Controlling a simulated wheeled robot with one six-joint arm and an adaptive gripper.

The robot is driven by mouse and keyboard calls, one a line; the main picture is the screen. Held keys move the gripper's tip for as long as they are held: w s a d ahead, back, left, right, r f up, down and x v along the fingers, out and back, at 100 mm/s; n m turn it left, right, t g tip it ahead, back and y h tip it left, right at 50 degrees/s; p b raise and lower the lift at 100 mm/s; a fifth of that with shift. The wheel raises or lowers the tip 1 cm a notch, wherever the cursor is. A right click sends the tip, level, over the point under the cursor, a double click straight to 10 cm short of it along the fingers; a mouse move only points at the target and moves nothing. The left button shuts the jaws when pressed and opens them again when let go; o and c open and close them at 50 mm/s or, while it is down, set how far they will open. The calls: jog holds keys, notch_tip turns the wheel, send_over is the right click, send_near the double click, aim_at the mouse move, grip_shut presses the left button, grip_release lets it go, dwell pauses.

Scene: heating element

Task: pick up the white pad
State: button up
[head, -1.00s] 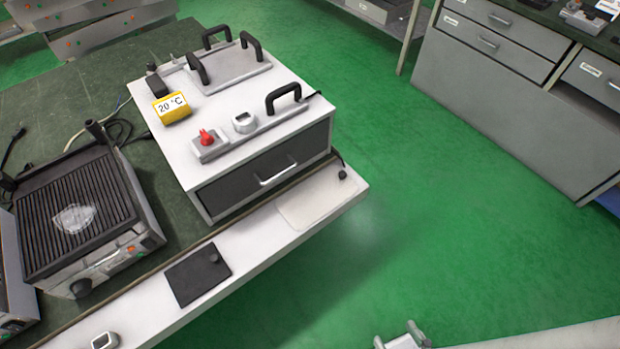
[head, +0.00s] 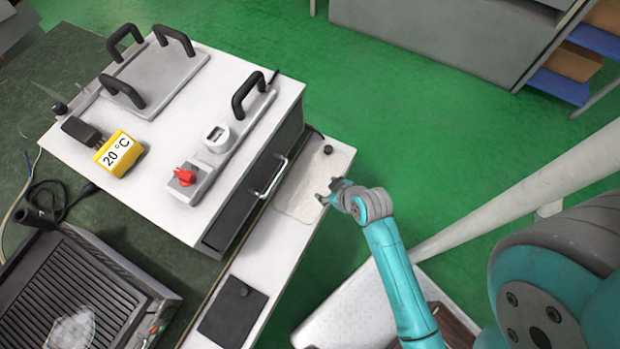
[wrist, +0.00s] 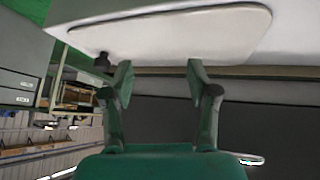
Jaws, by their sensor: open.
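The white pad (head: 298,198) is a thin off-white sheet with rounded corners. It lies flat on the narrow white ledge (head: 262,252) in front of the drawer. In the wrist view the pad (wrist: 185,32) spans the upper part of the picture, beyond the fingertips. My gripper (head: 327,190) is at the pad's right edge in the head view. It is open, and nothing is between the fingers in the wrist view (wrist: 160,72). I cannot tell whether the fingers touch the pad.
A white box with a dark drawer (head: 245,205) stands beside the ledge; its handle (head: 270,178) sticks out near the pad. A small black knob (head: 328,149) is at the ledge's far end, and a black plate (head: 233,312) lies nearer. Green floor (head: 430,120) is open to the right.

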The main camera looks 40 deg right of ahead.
jog(key=shift+n+g+y, duration=0.6)
jog(key=shift+g, duration=0.2)
jog(key=w+d, duration=0.2)
jog(key=d, duration=0.1)
jog(key=w+d+r, duration=0.1)
jog(key=w+d, duration=0.2)
jog(key=shift+w+d+r, duration=0.15)
jog(key=shift+w, duration=0.1)
jog(key=n+g+y, duration=0.1)
jog(key=g, duration=0.1)
send_near(329, 148)
jog(key=shift+n, duration=0.3)
jog(key=x, duration=0.5)
jog(key=shift+d, duration=0.35)
jog(key=shift+a+x, duration=0.2)
jog(key=shift+x, duration=1.2)
jog(key=shift+a+x, duration=0.15)
jog(key=shift+x, duration=1.3)
jog(key=shift+r, duration=0.1)
grip_shut()
